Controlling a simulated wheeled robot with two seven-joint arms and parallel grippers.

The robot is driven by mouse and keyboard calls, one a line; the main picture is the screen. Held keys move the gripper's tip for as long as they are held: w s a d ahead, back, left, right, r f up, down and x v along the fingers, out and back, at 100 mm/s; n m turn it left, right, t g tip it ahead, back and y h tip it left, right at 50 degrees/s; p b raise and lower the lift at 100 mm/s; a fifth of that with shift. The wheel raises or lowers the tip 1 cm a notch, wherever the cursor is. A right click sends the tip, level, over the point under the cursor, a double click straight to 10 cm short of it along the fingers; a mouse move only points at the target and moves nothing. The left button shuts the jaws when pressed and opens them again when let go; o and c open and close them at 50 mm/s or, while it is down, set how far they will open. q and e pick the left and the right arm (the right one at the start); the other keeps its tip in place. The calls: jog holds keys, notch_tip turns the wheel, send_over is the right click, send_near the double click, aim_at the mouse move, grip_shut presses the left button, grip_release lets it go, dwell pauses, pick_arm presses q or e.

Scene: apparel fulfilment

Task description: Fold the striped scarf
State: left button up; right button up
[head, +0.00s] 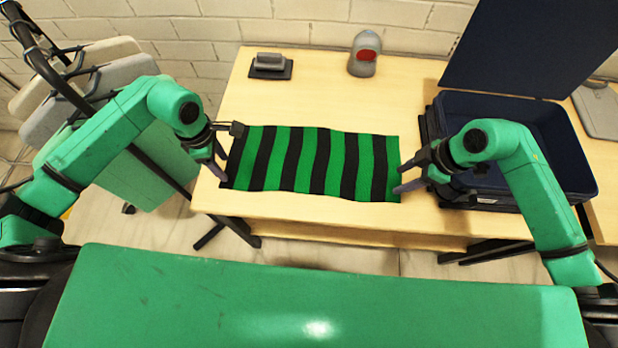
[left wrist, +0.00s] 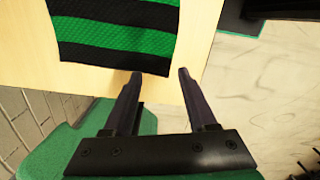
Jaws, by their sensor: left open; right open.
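The green and black striped scarf (head: 315,163) lies flat and spread out across the front of the table. Its end also shows in the left wrist view (left wrist: 115,38), just beyond the fingertips. My left gripper (head: 229,154) is open at the scarf's left end. I cannot tell whether either gripper touches the cloth.
The wooden table (head: 300,90) has free room behind the scarf. A dark device (head: 271,66) and a grey scanner with a red face (head: 365,54) stand at the back. An open dark blue case (head: 520,110) is on the right. A rack with hanging panels (head: 90,75) stands left.

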aim_at(228, 186)
pick_arm(q)
jog(key=f, duration=0.1)
jog(key=s+a+f, duration=0.1)
jog(key=shift+s+a+f+y, duration=0.2)
jog(key=shift+f+y, duration=0.1)
jog(key=shift+f, duration=0.1)
pick_arm(e)
jog(key=f, duration=0.1)
jog(key=s+f, duration=0.1)
jog(key=d+f, duration=0.1)
jog(key=shift+s+f, duration=0.1)
jog(key=shift+s, duration=0.15)
pick_arm(q)
jog(key=f, duration=0.5)
jog(key=shift+w, duration=0.25)
pick_arm(e)
jog(key=f, duration=0.4)
jog(key=shift+w+f, duration=0.25)
jog(key=shift+f, duration=0.15)
jog(key=shift+s, duration=0.1)
pick_arm(q)
jog(key=shift+s, duration=0.15)
